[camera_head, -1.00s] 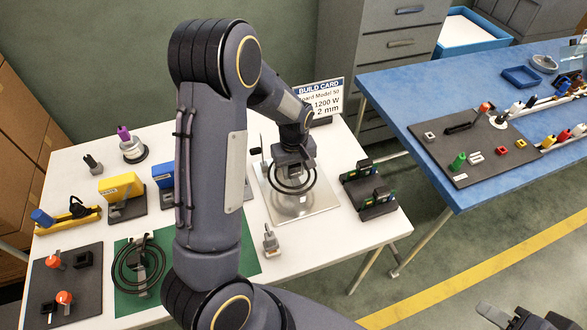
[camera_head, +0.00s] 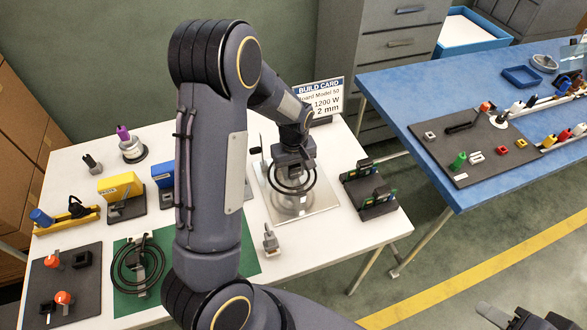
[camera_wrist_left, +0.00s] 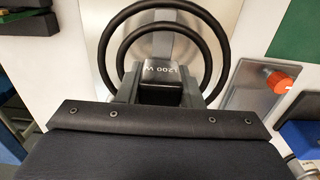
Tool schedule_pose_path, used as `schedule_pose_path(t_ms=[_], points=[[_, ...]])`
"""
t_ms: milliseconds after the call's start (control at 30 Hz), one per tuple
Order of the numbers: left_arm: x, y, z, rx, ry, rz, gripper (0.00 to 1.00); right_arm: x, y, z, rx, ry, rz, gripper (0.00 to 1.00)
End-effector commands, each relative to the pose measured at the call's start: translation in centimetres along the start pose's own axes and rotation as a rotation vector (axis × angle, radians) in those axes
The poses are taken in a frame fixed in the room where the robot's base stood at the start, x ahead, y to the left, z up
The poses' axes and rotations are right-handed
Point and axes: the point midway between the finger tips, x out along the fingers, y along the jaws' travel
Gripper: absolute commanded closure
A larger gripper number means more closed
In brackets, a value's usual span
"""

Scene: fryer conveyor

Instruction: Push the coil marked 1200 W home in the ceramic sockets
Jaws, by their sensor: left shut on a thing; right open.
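The black ring coil (camera_head: 294,188) hangs over or rests on a bright metal plate (camera_head: 325,194) at the right of the white table; I cannot tell which. My left gripper (camera_head: 293,163) points down and is shut on the coil's dark block. In the left wrist view the block marked 1200 W (camera_wrist_left: 161,72) sits between the fingers of the left gripper (camera_wrist_left: 161,88), with the coil's rings (camera_wrist_left: 224,55) beyond it. The ceramic sockets are hidden or too small to make out. My right gripper (camera_head: 520,318) is open at the bottom right, far from the coil.
A second coil (camera_head: 122,270) lies on a green mat (camera_head: 187,290). A small grey piece (camera_head: 270,243) stands in front of the plate, and a black rack (camera_head: 370,190) is to its right. The build card (camera_head: 322,100) stands behind. A blue table (camera_head: 420,85) is at the right.

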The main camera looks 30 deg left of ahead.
Motion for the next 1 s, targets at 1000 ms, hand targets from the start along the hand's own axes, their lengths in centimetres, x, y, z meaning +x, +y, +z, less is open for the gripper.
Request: schedule_pose_path(t_ms=[1000], points=[[2.2, 0.0, 0.0, 0.000, 0.000, 0.000, 0.95, 1.5, 0.7, 0.7, 0.000, 0.000, 0.000, 0.59]])
